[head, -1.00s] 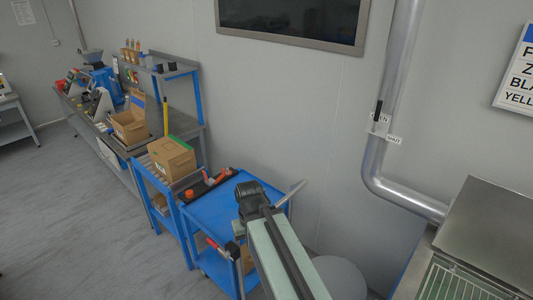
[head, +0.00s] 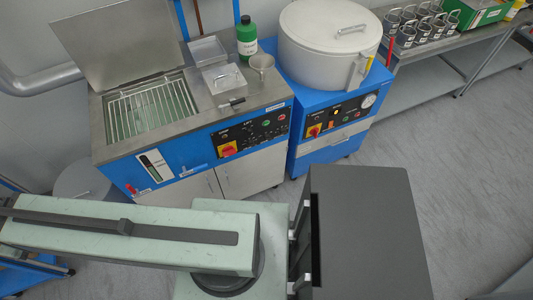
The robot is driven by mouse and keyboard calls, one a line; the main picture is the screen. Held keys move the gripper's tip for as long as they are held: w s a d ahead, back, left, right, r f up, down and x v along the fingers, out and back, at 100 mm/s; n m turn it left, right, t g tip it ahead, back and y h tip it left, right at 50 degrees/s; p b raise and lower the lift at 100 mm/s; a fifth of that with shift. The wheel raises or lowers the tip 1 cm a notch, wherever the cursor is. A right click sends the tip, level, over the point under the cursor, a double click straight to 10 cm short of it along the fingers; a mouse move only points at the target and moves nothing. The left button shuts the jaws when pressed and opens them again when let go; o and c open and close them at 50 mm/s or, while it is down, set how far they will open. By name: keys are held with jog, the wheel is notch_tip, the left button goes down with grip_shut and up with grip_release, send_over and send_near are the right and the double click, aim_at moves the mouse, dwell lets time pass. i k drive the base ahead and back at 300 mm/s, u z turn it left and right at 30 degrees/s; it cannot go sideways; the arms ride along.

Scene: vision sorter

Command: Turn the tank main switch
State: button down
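The tank (head: 107,151) is a steel-topped blue cabinet at the left centre of the head view. Its lid (head: 125,42) stands open over a wire rack (head: 152,106). A red rotary switch on a yellow plate (head: 228,149), which looks like the main switch, sits on the tank's black front panel (head: 254,134). Its exact setting is too small to tell. My pale green arm crosses the lower left, in front of and below the tank. My gripper is outside the picture.
A blue machine (head: 301,87) with a round white lid (head: 330,42) stands right of the tank and has a similar red switch (head: 314,131). A bench (head: 424,58) holds metal beakers. Grey floor (head: 470,170) is clear at right.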

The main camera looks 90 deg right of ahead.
aim_at(228, 151)
jog(key=k, duration=0.5)
jog(key=u, duration=1.1)
jog(key=i, duration=2.35)
jog(key=z, duration=4.7)
jog(key=i, duration=1)
